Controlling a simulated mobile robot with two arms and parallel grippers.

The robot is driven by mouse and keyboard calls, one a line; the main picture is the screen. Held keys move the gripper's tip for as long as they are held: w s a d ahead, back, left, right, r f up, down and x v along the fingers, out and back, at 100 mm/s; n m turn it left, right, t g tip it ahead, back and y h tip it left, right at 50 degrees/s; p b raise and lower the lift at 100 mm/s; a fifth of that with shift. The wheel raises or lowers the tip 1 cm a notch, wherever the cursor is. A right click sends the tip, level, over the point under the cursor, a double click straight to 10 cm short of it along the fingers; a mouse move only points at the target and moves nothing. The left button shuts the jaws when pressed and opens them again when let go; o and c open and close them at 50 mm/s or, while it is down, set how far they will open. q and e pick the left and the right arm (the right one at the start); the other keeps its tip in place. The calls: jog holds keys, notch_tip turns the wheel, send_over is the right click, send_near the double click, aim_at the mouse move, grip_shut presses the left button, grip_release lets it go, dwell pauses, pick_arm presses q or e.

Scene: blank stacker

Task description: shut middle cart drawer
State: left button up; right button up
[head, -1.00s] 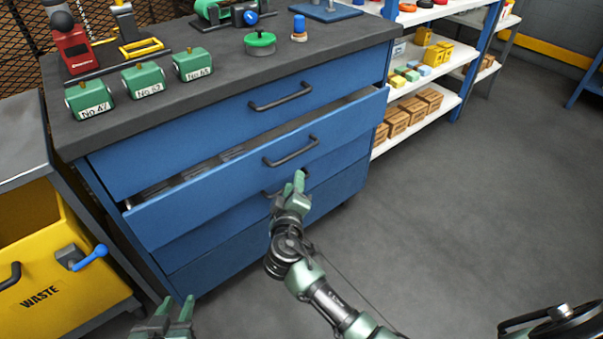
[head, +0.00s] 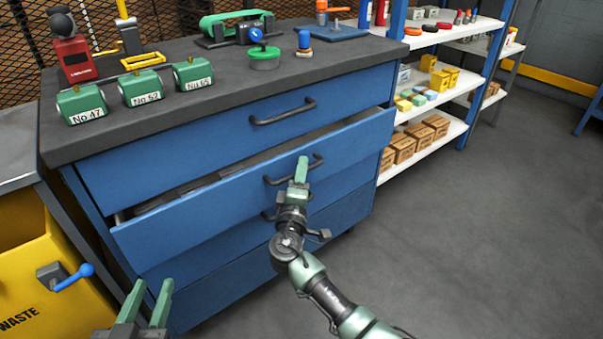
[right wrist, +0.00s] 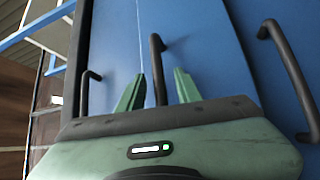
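The blue cart (head: 230,125) has a stack of drawers. The drawer below the top one, the middle drawer (head: 190,223), stands partly pulled out, with a dark gap along its upper edge. Its black bar handle (head: 276,181) also shows in the right wrist view (right wrist: 157,65). My right gripper (head: 301,168) is at this handle. Its green fingers are apart in the right wrist view (right wrist: 158,90), and the handle shows between them; I cannot tell whether they touch it. My left gripper (head: 148,297) is open and empty, low at the front left of the cart.
The top drawer handle (head: 283,111) is above; a lower handle (head: 268,214) is partly hidden by my right arm. Green numbered blocks (head: 142,87) sit on the worktop. A yellow waste bin (head: 30,290) stands left, shelves (head: 450,100) right. The floor at right is clear.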

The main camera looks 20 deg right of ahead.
jog(key=shift+c, duration=0.3)
grip_shut()
dwell(1.2)
